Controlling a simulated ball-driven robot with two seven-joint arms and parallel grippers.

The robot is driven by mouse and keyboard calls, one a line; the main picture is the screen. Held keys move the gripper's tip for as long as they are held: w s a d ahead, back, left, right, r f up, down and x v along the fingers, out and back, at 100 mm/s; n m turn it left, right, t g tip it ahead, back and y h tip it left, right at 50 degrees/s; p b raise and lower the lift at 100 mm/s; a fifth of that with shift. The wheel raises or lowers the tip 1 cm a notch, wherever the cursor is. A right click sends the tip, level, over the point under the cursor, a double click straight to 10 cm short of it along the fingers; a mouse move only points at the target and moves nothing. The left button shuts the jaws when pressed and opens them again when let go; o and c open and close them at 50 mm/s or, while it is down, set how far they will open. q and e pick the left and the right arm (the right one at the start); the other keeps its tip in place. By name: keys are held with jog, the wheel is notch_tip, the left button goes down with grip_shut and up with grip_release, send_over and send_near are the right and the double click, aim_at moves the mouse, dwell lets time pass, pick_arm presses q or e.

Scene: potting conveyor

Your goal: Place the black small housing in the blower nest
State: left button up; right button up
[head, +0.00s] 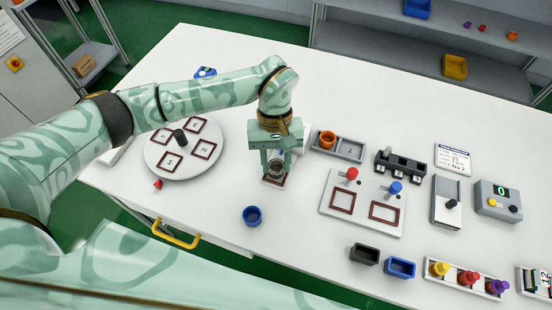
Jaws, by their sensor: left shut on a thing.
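My left gripper (276,168) points down and is shut on a dark, round, cup-like piece (276,171), which looks like the black small housing. The fingers partly cover it. Directly below is a small square nest with a brown frame (268,183), apparently the blower nest; only its front edge shows. I cannot tell whether the piece touches the nest or hangs just above it. My right gripper is not in view.
A round dial (196,165) with framed places stands left. A blue cup (252,216) lies in front. An orange cup (327,138) sits in a grey tray (350,150) on the right. A plate with red and blue knobs (333,218), and black (364,254) and blue (400,267) boxes stand further right.

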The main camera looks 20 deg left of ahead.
pick_arm(q)
jog(key=shift+f+b, duration=0.3)
jog(key=shift+f, duration=0.25)
jog(key=o, duration=1.1)
jog(key=p+v, duration=0.1)
jog(key=v, duration=1.5)
jog(key=shift+r+p, duration=0.15)
jog(key=shift+p, duration=0.25)
